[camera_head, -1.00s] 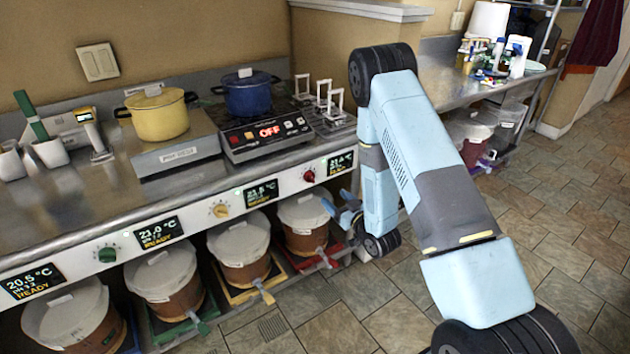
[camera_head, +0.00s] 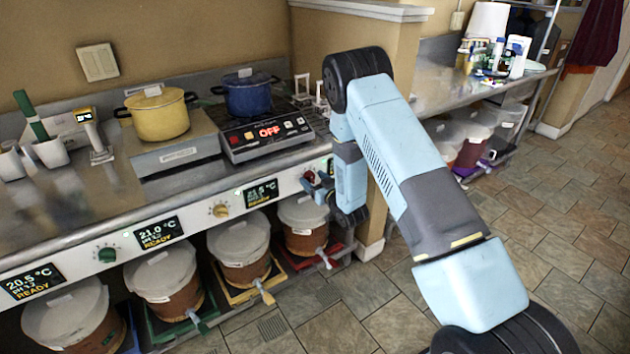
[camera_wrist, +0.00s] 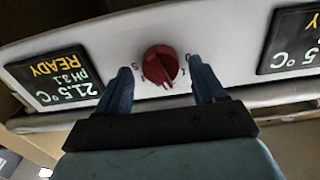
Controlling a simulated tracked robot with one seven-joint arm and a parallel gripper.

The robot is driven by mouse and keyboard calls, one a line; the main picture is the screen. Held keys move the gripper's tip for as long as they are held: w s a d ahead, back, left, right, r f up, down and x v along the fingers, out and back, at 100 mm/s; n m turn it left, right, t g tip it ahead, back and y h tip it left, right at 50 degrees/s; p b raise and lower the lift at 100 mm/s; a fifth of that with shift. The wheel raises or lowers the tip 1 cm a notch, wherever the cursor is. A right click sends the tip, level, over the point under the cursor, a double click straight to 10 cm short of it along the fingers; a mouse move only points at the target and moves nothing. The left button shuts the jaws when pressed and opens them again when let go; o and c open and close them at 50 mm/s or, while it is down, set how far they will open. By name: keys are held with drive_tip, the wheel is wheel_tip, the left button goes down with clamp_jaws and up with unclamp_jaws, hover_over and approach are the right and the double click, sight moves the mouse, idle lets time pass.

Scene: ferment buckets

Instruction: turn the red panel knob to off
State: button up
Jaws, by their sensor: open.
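The red panel knob (camera_wrist: 160,64) is on the white front panel in the wrist view, seen upside down, with small dial marks around it. In the head view the red knob (camera_head: 309,177) is partly covered by my gripper (camera_head: 316,186). In the wrist view my gripper (camera_wrist: 162,88) is open, one blue finger on each side of the knob and slightly short of it. I see gaps between the fingers and the knob; the knob is not gripped. The dial letters are too small to read fully.
Displays flank the red knob, one reading 21.5 °C (camera_wrist: 55,82). Yellow (camera_head: 221,210) and green (camera_head: 107,254) knobs sit farther left on the panel (camera_head: 150,222). Lidded buckets (camera_head: 302,222) stand below. A hot plate (camera_head: 266,131) showing OFF holds a blue pot (camera_head: 248,96) above.

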drive_tip(key=shift+w+a, duration=0.15)
drive_tip(key=shift+w, duration=0.05)
drive_tip(key=shift+c, duration=0.4)
drive_tip(key=c, duration=0.9)
drive_tip(key=shift+c, duration=0.2)
